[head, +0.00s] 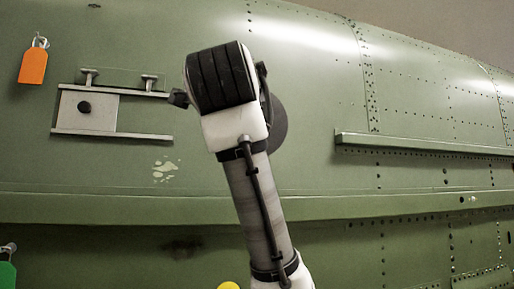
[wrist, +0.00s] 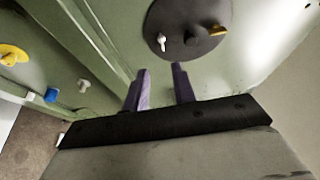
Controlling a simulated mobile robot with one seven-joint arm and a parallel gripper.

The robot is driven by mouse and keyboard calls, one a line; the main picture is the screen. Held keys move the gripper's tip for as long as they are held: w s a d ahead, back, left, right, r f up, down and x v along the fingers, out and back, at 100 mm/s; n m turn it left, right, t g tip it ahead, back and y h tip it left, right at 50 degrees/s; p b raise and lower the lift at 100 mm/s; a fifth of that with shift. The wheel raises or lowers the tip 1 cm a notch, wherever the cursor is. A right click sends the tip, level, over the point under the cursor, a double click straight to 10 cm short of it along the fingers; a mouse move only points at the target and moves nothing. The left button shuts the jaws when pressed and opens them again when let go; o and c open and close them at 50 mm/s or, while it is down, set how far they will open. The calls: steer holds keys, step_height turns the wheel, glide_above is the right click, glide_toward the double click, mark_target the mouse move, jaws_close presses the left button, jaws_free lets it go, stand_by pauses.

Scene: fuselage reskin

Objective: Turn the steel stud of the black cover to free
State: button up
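The black cover (wrist: 188,14) is a round dark disc on the green skin at the top of the wrist view. In the head view a dark disc (head: 278,128), likely the same cover, shows partly behind my arm. A pale silver stud (wrist: 162,42), which looks like the steel one, stands on its lower left. A brass-yellow stud (wrist: 217,30) sits to its right. My gripper (wrist: 160,77) has two purple fingers spread apart with nothing between them. It points toward the cover, with the fingertips below the studs in the picture and apart from them. My arm hides the gripper in the head view.
A railed frame with a sliding plate (head: 88,110) and an orange tag (head: 33,65) are on the left skin. A long ledge (head: 420,143) juts out at right. In the wrist view, a yellow tag (wrist: 12,54), a blue piece (wrist: 51,95) and a pale peg (wrist: 84,86) are at left.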

steer(key=w+d+p, duration=0.1)
steer(key=w+p, duration=0.4)
steer(key=w, duration=0.8)
steer(key=shift+w+d+r+p, duration=0.25)
steer(key=shift+w+p, duration=0.1)
steer(key=shift+p, duration=0.05)
jaws_close()
